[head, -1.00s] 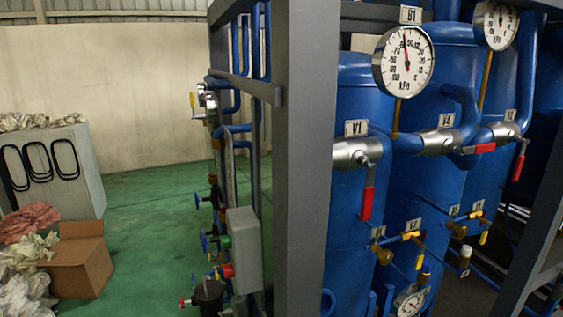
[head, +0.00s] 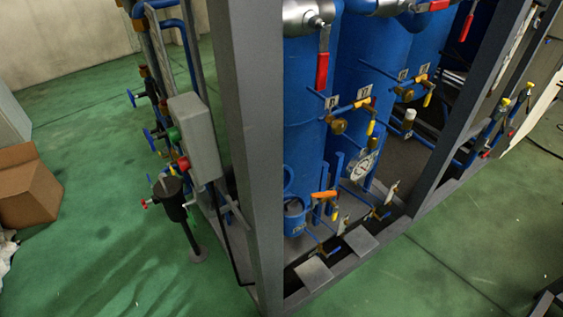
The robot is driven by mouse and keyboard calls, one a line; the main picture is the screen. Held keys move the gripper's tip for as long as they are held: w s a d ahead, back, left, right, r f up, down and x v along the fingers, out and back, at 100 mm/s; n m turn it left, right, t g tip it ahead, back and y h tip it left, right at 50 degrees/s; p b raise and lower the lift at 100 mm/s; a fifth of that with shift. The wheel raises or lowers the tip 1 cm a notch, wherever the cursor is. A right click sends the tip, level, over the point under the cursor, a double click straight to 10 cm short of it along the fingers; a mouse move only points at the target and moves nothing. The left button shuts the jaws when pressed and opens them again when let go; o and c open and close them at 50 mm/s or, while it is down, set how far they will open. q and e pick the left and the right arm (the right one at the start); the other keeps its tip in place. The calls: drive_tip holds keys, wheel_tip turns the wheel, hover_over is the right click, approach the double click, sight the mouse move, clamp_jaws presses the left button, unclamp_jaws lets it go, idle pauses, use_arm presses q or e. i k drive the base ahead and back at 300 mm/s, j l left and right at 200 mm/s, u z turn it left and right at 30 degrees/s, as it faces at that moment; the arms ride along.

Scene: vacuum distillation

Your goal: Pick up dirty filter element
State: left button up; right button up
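I cannot make out a dirty filter element in the head view. A dark cylindrical canister (head: 172,202) with a small red-handled valve stands on a post left of the grey frame; whether it holds a filter cannot be seen. Neither of my grippers is in view.
A grey steel frame (head: 250,150) surrounds blue tanks (head: 305,160) with valves and pipes. A grey box (head: 194,135) is mounted on its left side. A cardboard box (head: 28,187) sits at far left.

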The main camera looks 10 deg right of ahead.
sight(291, 206)
drive_tip(key=i+j+z, duration=0.5)
drive_tip(key=j+z, duration=0.3)
drive_tip(key=j, duration=0.25)
drive_tip(key=i+j+z, duration=0.1)
drive_tip(key=j+z, duration=0.3)
drive_tip(key=j, duration=0.25)
drive_tip(key=j+z, duration=0.35)
drive_tip(key=j, duration=0.3)
drive_tip(key=j+z, duration=0.4)
drive_tip(key=j, duration=0.3)
drive_tip(key=k+j+z, duration=0.2)
drive_tip(key=j+z, duration=0.2)
drive_tip(key=j, duration=0.2)
drive_tip(key=k+j+z, duration=0.2)
drive_tip(key=j+z, duration=0.2)
drive_tip(key=j, duration=0.2)
drive_tip(key=k+j+z, duration=0.4)
drive_tip(key=j, duration=0.15)
drive_tip(key=i, duration=0.05)
